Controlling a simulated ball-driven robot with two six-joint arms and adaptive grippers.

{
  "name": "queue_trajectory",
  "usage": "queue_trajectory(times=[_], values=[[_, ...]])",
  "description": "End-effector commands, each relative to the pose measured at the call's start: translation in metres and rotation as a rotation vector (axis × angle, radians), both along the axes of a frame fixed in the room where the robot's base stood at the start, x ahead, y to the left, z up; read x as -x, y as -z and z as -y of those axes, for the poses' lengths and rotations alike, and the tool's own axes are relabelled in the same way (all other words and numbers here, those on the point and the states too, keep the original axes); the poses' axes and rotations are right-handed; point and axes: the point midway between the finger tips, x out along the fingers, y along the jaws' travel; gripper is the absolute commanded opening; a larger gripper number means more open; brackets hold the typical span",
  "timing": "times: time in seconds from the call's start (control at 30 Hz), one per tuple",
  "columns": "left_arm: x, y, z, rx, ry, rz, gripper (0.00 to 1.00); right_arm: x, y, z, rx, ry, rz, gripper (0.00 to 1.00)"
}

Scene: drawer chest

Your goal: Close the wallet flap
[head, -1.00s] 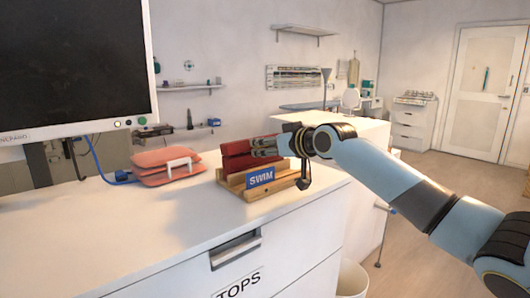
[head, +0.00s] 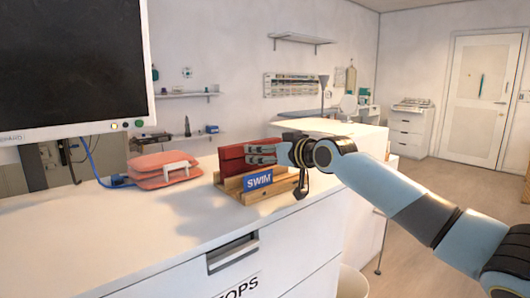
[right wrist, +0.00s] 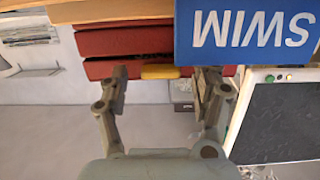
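A dark red wallet (head: 231,160) stands in a wooden holder (head: 229,187) with a blue SWIM sign (head: 258,180), on the white chest top. In the right wrist view, which is upside down, the wallet (right wrist: 125,42) shows as two red layers with a narrow gap between them. A yellow tab (right wrist: 160,72) is at its edge. My right gripper (head: 262,154) is at the wallet's right side. In the right wrist view its fingers (right wrist: 166,78) are apart, on either side of the yellow tab, with nothing held. Contact with the wallet cannot be told. My left gripper is not in view.
A coral-coloured folded item (head: 160,169) with a white handle lies left of the holder. A monitor (head: 75,65) stands at the far left, with a blue cable below it. The chest top (head: 130,230) in front is clear. A drawer handle recess (head: 233,252) is below its edge.

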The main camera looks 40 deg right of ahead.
Motion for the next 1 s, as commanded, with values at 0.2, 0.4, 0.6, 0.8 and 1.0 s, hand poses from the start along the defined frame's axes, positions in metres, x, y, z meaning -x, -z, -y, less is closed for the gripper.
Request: queue_trajectory(times=[0.2, 0.4, 0.6, 0.8, 1.0], values=[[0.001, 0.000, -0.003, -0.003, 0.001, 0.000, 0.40, 0.002, -0.001, 0.000, 0.001, 0.000, 0.001, 0.65], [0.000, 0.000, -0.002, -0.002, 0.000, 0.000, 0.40, 0.028, -0.005, 0.002, 0.007, -0.001, -0.002, 0.65], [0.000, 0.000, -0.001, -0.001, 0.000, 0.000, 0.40, 0.073, -0.012, 0.006, 0.013, 0.000, -0.003, 0.65], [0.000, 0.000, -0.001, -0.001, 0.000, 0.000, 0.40, 0.100, -0.018, 0.009, 0.013, 0.003, -0.003, 0.65], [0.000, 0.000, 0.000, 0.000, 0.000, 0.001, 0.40, 0.114, -0.021, 0.009, 0.008, 0.003, -0.002, 0.65]])
